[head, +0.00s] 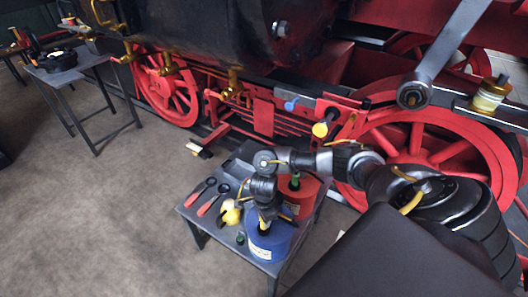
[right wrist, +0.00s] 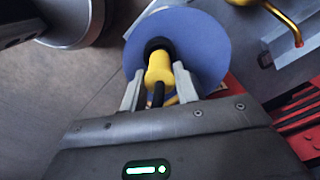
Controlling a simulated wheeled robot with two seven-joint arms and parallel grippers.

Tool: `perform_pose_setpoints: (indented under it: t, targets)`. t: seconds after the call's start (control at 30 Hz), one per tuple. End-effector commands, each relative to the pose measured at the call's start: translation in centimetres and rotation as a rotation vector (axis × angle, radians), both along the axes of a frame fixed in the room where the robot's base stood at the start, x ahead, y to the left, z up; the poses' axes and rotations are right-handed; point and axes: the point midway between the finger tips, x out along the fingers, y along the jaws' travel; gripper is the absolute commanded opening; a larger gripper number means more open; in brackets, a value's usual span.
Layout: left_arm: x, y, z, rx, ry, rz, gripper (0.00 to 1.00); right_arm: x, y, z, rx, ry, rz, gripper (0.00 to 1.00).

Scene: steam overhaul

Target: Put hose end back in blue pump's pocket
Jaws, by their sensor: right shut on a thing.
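The blue pump (head: 272,243) stands on a small grey table, with a pale label on its side. My right gripper (head: 266,220) is directly above it, pointing down. In the right wrist view the gripper (right wrist: 160,85) is shut on the yellow hose end (right wrist: 160,68), which has a black hose running toward the camera. The hose end's far tip meets the dark round pocket (right wrist: 157,44) in the pump's blue top (right wrist: 205,40). How deep it sits in the pocket cannot be told. My left gripper is in neither view.
A red pump (head: 303,197) stands close behind the blue one. Red-handled tools (head: 213,203) and a yellow object (head: 231,214) lie on the table (head: 196,222) to the left. The locomotive's red wheel (head: 430,140) is behind. Open floor (head: 110,220) lies left.

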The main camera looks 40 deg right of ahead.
Motion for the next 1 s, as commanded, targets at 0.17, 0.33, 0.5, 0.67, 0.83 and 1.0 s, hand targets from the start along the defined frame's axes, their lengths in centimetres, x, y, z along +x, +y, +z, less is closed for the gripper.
perform_pose_setpoints:
  t: [0.17,0.33,0.5,0.67,0.83,1.0]
  targets:
    - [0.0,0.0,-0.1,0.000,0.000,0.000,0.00,0.0,0.0,-0.1,0.000,0.000,0.000,0.03]
    - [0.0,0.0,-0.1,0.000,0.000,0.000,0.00,0.0,0.0,0.0,0.000,0.000,0.000,0.03]
    - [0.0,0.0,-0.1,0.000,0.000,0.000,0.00,0.0,0.0,-0.1,0.000,0.000,0.000,0.51]
    - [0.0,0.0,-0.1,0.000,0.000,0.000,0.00,0.0,0.0,-0.1,0.000,0.000,0.000,0.56]
    - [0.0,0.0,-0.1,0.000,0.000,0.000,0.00,0.0,0.0,0.0,0.000,0.000,0.001,0.56]
    - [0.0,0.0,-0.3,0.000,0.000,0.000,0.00,0.1,0.0,1.9,0.001,-0.003,0.003,0.56]
